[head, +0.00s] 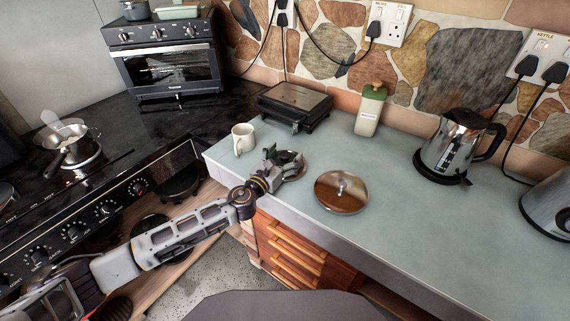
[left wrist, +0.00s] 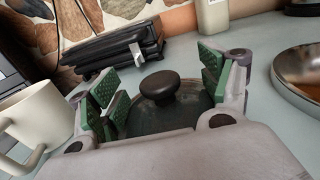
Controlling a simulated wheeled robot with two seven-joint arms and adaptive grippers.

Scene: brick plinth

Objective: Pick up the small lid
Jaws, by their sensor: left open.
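The small lid (left wrist: 160,112) lies on the worktop in the left wrist view, dark and round with a black knob (left wrist: 159,86) on top. My left gripper (head: 284,162) is open at the lid. In the left wrist view its green-padded fingers (left wrist: 160,88) stand on either side of the knob, with visible gaps and nothing held. In the head view the gripper and its fingers largely hide the small lid. A larger shiny lid (head: 341,192) lies to the right of the gripper. My right gripper is not in view.
A white mug (head: 243,139) stands close to the left of my gripper. A black grill (head: 294,106) and a green-topped jar (head: 370,110) stand behind it. A kettle (head: 458,147) is farther right. The worktop (head: 405,210) is clear between the larger lid and the kettle.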

